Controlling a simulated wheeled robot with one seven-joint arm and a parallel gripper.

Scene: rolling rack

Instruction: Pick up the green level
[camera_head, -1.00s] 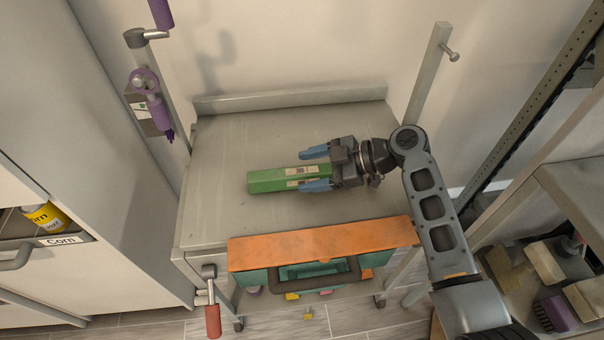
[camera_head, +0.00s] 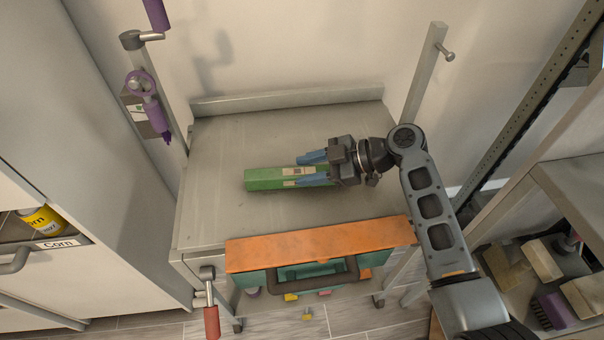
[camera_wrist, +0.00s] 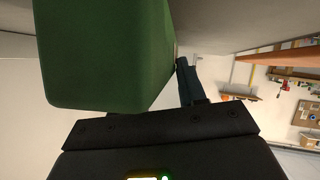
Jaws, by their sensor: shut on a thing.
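The green level (camera_head: 265,179) is a long green bar with a pale label, lying level over the grey rack top (camera_head: 220,223). My gripper (camera_head: 305,170) reaches in from the right, with its blue fingers shut on the level's right end. In the wrist view the green level (camera_wrist: 105,55) fills the upper left, close to the dark gripper body, and one finger (camera_wrist: 188,82) shows at its right side. I cannot tell whether the level touches the rack top or is slightly raised.
Purple tools (camera_head: 148,105) hang at the left post, and a red-handled tool (camera_head: 211,318) hangs at the front left. A shelf with blocks (camera_head: 570,255) stands right. The rack top around the level is clear.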

